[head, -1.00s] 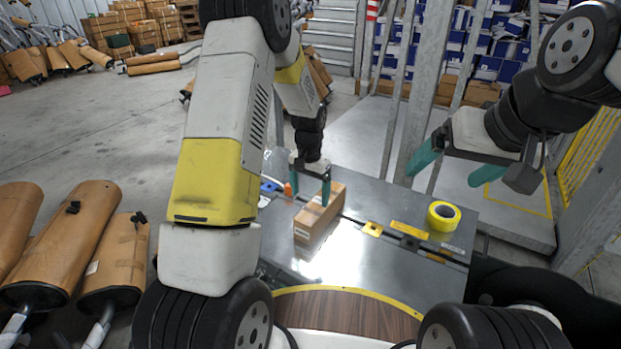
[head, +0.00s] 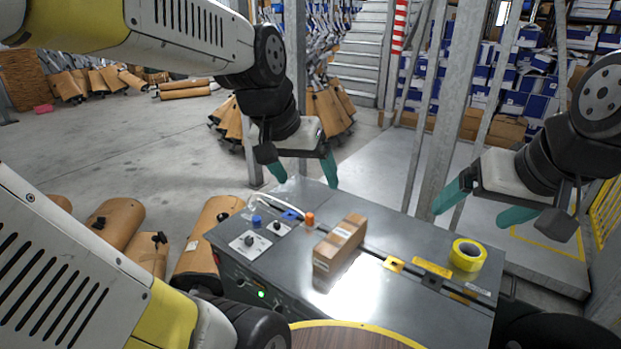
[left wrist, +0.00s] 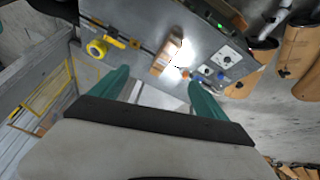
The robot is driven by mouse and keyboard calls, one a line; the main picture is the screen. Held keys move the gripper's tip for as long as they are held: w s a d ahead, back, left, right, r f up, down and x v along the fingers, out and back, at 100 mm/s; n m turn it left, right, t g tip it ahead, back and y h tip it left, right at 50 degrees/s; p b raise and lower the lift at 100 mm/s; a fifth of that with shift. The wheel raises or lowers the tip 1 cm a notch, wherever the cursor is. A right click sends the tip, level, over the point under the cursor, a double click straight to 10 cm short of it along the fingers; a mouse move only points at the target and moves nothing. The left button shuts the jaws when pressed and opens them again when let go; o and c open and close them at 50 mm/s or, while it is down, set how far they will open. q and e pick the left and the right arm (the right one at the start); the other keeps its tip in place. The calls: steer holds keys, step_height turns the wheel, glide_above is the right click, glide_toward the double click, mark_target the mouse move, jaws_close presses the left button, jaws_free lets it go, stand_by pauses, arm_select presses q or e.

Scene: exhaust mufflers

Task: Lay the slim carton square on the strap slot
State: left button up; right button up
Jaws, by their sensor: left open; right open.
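The slim carton (head: 339,247) is a narrow brown box lying on the grey metal table top of the strapping machine (head: 420,300). It lies over the dark strap slot (head: 372,247), which runs across the table. My left gripper (head: 306,176) is open and empty, raised behind and above the table, apart from the carton. In the left wrist view its two green fingers (left wrist: 158,85) are spread. My right gripper (head: 482,212) is open and empty above the table's right side.
A yellow tape roll (head: 467,255) stands on the table's right. A control panel with knobs (head: 257,240) and an orange button (head: 310,219) sit at the left. Steel posts (head: 448,120) rise behind. Wrapped mufflers (head: 205,240) lie on the floor at left.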

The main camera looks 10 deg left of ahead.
arm_select(q)
steer(key=shift+n+t, duration=0.3)
steer(key=shift+t, duration=0.3)
steer(key=s, duration=0.3)
steer(key=s+r, duration=0.1)
steer(key=s, duration=0.1)
steer(key=shift+s, duration=0.4)
